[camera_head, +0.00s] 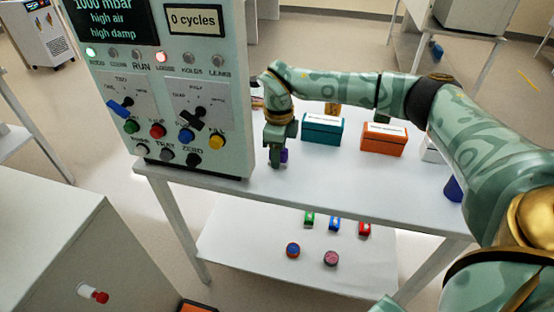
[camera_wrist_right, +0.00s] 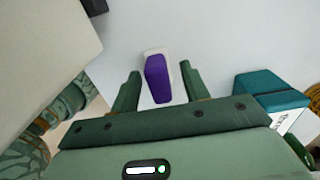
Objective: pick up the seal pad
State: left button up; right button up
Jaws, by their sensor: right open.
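A small purple block with a pale edge, which looks like the seal pad (camera_wrist_right: 157,80), lies on the white table. In the right wrist view it sits between the two fingertips of my right gripper (camera_wrist_right: 160,72), with a visible gap on each side. In the head view only a purple sliver of it (camera_head: 284,155) shows beside my right gripper (camera_head: 276,158), which points down at the table next to the panel. The right gripper is open and empty. My left gripper is not in view.
A tall control panel (camera_head: 222,110) stands close left of my right gripper. A teal box (camera_head: 322,131) and an orange box (camera_head: 383,140) stand to its right; the teal box shows in the wrist view (camera_wrist_right: 265,92). Several small items, including a pink round one (camera_head: 331,258), lie on the lower shelf.

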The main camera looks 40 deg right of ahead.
jog(key=shift+r, duration=0.15)
grip_shut()
pick_arm(q)
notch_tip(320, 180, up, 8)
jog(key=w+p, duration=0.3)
jog(key=p, duration=0.6)
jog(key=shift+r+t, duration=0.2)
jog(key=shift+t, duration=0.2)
pick_arm(e)
notch_tip(320, 180, up, 28)
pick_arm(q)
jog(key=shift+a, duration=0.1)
